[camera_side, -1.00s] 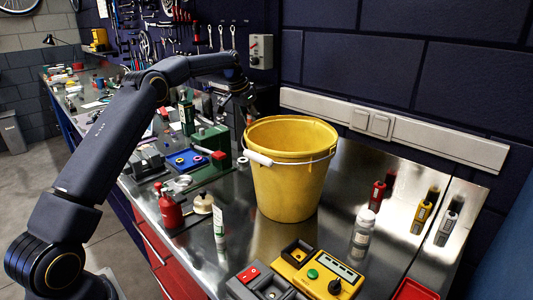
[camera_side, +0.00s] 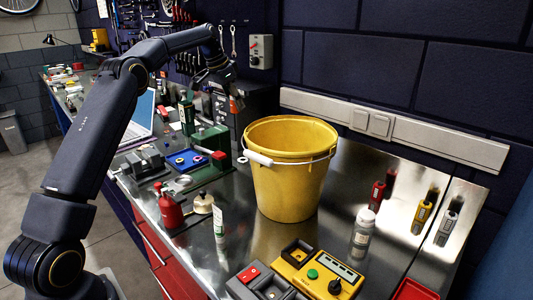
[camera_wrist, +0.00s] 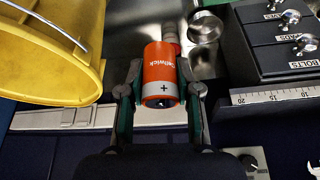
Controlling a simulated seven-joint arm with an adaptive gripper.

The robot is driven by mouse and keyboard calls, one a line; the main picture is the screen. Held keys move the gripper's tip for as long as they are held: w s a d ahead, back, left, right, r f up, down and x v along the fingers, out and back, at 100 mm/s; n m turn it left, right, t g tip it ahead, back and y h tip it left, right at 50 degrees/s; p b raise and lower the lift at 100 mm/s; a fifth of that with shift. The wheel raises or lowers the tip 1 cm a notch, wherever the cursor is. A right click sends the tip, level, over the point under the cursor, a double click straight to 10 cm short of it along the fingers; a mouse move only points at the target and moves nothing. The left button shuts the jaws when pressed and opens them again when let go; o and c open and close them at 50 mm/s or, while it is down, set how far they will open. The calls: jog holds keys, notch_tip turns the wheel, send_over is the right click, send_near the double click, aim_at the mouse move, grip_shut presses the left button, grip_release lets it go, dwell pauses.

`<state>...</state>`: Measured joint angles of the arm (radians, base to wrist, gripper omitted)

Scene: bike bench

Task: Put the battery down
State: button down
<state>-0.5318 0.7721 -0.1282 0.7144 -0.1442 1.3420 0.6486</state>
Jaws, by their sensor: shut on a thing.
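An orange battery (camera_wrist: 160,62) with a silver end band and a plus sign is between the two fingers of my gripper (camera_wrist: 160,78) in the wrist view. The fingers are shut on its sides. In the side view my gripper (camera_side: 224,88) is up behind the yellow bucket, near the dark drawer cabinet. A small orange patch shows there below the fingers. I cannot tell how far the battery is from the bench surface.
The yellow bucket (camera_side: 289,185) stands on the steel bench, right of my gripper in the side view. The dark drawer cabinet (camera_wrist: 275,55) and a round metal dish (camera_wrist: 206,28) are close by in the wrist view. A green vise-like tool (camera_side: 210,143) stands left of the bucket.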

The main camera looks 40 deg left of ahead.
jog(key=s+a+r+m+g+h, duration=0.2)
jog(key=s+m, duration=0.5)
jog(key=s, duration=1.2)
jog(key=s+d+f+m+g+h, duration=0.1)
jog(key=s+d+f+m, duration=0.2)
jog(key=s, duration=0.7)
jog(key=s+d+m+g+h, duration=0.1)
jog(key=s+d+m, duration=0.35)
jog(key=s, duration=0.65)
notch_tip(320, 180, down, 9)
jog(key=w, duration=0.1)
jog(key=shift+n, duration=0.45)
jog(key=w+a+f, duration=0.2)
jog(key=w+f, duration=0.1)
jog(key=w+a+f, duration=0.2)
jog(key=w+f, duration=0.1)
jog(key=w, duration=0.1)
jog(key=w+a+f, duration=0.3)
jog(key=w+f, duration=0.1)
jog(key=shift+w+f, duration=0.1)
jog(key=shift+w, duration=0.1)
jog(key=shift+w+a+f, duration=0.1)
jog(key=shift+w+f, duration=0.05)
jog(key=shift+f, duration=1.55)
jog(key=shift+f, duration=0.1)
